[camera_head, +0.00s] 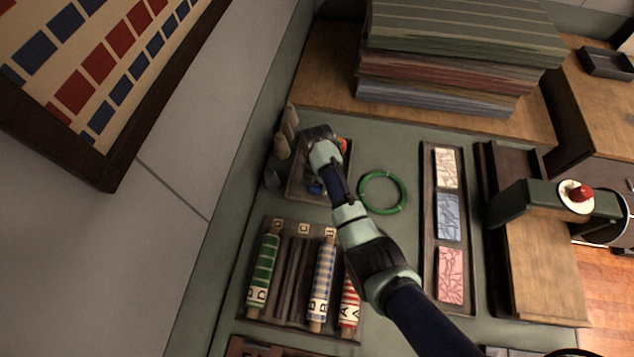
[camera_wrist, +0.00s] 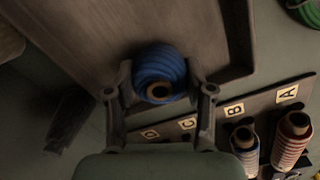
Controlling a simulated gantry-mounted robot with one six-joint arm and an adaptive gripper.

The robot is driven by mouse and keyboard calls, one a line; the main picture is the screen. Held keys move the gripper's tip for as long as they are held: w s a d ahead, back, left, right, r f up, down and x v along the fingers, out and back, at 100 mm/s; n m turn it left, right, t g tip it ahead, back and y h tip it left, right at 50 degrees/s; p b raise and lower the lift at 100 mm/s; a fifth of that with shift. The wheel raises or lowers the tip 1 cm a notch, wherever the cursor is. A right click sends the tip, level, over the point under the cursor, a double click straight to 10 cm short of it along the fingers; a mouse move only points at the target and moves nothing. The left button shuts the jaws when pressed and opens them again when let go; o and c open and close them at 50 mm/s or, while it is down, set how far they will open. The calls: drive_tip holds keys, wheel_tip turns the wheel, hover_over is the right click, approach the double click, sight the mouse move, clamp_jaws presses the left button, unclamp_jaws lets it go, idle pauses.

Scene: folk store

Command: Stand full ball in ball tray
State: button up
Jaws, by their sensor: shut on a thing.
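My gripper (camera_wrist: 159,80) is shut on a blue wound ball (camera_wrist: 160,64), with one finger on each side of it. The ball's round core end faces the wrist camera. The brown ball tray (camera_wrist: 85,25) lies behind and around the ball; I cannot tell whether the ball touches its floor. In the head view my gripper (camera_head: 318,138) is over the tray (camera_head: 296,190), and my arm hides much of it. A bit of blue (camera_head: 315,188) and a bit of orange (camera_head: 343,145) show beside my wrist.
A rack (camera_head: 290,319) with striped rolls, lettered labels and an empty slot stands in front of the tray. A green ring (camera_head: 361,193) lies to the right, then a tray (camera_head: 428,225) of patterned blocks. Small grey-green pieces (camera_head: 281,147) stand left. Folded cloth (camera_head: 450,60) is stacked behind.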

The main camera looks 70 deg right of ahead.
drive_tip(key=o, duration=0.8)
drive_tip(key=shift+f, duration=0.1)
wheel_tip(320, 180, up, 12)
drive_tip(key=p, duration=0.3)
